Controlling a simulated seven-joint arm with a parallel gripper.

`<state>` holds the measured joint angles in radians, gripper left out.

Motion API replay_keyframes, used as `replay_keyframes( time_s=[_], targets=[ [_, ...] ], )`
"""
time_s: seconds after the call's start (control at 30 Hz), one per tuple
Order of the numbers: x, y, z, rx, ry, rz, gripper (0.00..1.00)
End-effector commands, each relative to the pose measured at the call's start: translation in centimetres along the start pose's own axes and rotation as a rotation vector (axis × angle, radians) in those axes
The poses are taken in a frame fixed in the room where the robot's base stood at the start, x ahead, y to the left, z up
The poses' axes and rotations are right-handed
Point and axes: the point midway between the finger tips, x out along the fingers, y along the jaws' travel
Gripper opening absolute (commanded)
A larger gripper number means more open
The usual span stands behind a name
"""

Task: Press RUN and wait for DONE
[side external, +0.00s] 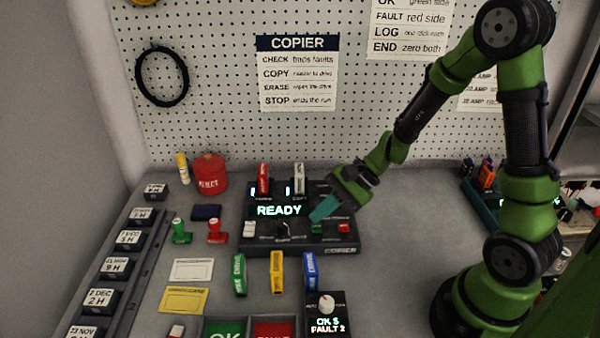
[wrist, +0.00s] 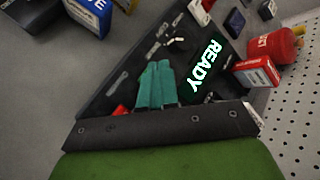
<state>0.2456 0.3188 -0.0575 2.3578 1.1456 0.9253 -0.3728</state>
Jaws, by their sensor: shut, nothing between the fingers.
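The black copier (side external: 268,238) lies on the bench with its lit display (side external: 279,210) reading READY. The display also shows in the wrist view (wrist: 203,65). A red drive and a white drive stand upright at its back. Small controls sit along its front, among them a red one (side external: 344,228) at the right, also partly visible in the wrist view (wrist: 120,110). I cannot read which control is RUN. My gripper (side external: 317,215) is shut and empty, its teal fingers over the right part of the copier. Whether the fingertips (wrist: 156,66) touch it, I cannot tell.
Green, yellow and blue drives (side external: 277,272) stand in front of the copier. A knob box (side external: 326,312) and the OK and FAULT trays are at the front. Stamps and a red REJECT bin (side external: 210,173) stand left.

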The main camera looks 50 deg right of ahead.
Motion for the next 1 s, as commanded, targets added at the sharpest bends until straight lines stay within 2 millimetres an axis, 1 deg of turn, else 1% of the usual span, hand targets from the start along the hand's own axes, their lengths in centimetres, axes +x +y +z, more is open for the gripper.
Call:
replay_keyframes(
  time_s=[0.43,0.73,1.0],
  targets=[
    [0.01,0.01,-0.01,0.000,0.000,0.000,0.00],
    [0.58,0.45,-0.43,0.002,0.000,0.001,0.00],
    [0.59,0.44,-0.45,0.000,0.000,0.000,0.00]
  ],
)
